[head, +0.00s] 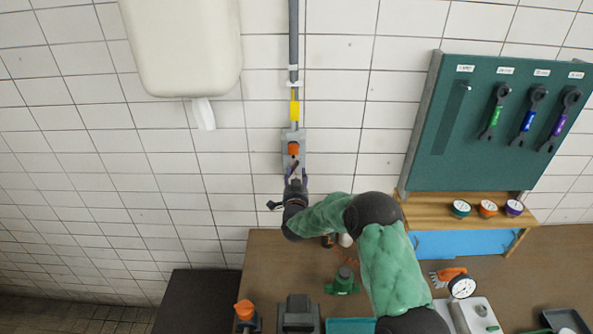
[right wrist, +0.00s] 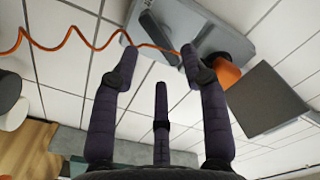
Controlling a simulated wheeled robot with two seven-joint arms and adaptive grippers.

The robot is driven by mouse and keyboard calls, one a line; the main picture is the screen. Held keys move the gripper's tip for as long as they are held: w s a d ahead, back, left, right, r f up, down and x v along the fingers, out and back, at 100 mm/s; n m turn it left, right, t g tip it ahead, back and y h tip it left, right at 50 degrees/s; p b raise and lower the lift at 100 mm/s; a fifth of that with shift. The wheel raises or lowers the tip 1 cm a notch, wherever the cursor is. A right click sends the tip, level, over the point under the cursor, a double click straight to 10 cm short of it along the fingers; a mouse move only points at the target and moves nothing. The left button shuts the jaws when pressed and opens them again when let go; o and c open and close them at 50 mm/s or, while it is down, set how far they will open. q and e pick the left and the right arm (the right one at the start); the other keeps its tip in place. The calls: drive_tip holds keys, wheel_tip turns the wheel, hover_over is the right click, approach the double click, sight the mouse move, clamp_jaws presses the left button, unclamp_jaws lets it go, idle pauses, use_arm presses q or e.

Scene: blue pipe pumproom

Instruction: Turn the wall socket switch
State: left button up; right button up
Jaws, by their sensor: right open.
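The wall socket (head: 293,138) is a grey box on the tiled wall, under a grey conduit with a yellow tag. It has an orange part (head: 293,149) on its front and a dark bar-shaped switch (head: 293,164) below that. In the right wrist view the grey box (right wrist: 228,22) shows at the top, with the dark switch (right wrist: 152,28) just beyond the gap between my two outer fingertips. The orange part (right wrist: 226,73) lies right of the fingers. My right gripper (head: 295,178) is open and empty at the box's lower end; contact cannot be told. My left gripper is out of view.
A brown table (head: 265,265) stands below, with a green fitting (head: 343,282) and a gauge (head: 462,286). A green tool board (head: 460,125) hangs at right; a white tank (head: 183,45) hangs upper left. An orange coiled cord (right wrist: 75,33) and dark flap (right wrist: 268,98) are near the fingers.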

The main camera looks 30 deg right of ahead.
sight(294, 168)
drive_tip(key=shift+x, duration=0.9)
drive_tip(key=shift+w+d, duration=0.2)
drive_tip(key=shift+w, duration=0.4)
clamp_jaws()
